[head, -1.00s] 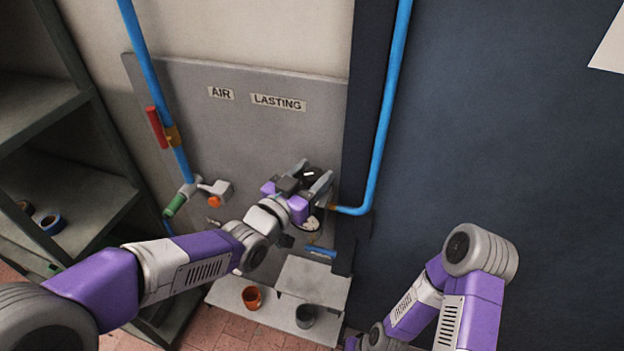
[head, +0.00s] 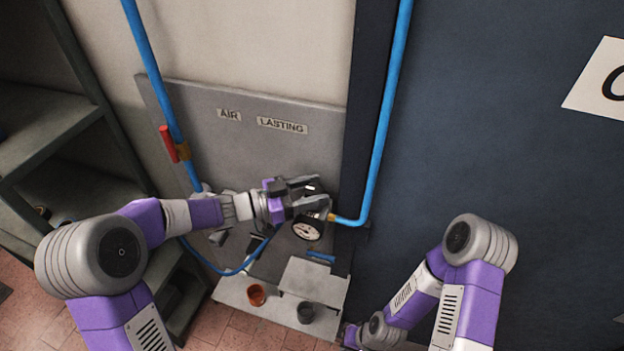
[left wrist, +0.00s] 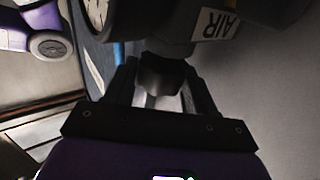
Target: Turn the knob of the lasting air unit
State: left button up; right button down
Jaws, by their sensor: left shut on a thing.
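The lasting air unit sits on the grey panel (head: 215,150) below the "LASTING" label (head: 282,125). Its black knob (head: 311,188) has a white mark and shows between the fingers of my left gripper (head: 316,192). My left gripper is shut on the knob, with the arm coming in level from the left. In the left wrist view the dark knob (left wrist: 162,72) lies between the two fingers. The round gauge (head: 307,229) of the unit hangs just below the gripper. My right gripper is not in view; only my right arm shows at lower right.
A blue pipe (head: 384,130) runs down right of the unit. Another blue pipe (head: 150,70) with a red lever (head: 168,143) is at left. Dark shelving stands far left.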

pick_arm(q)
jog(key=shift+m+g+h+p, duration=0.3)
jog(key=shift+m+g+p, duration=0.35)
jog(key=shift+g, duration=0.35)
jog(key=o, duration=0.9)
jog(key=shift+o, duration=0.2)
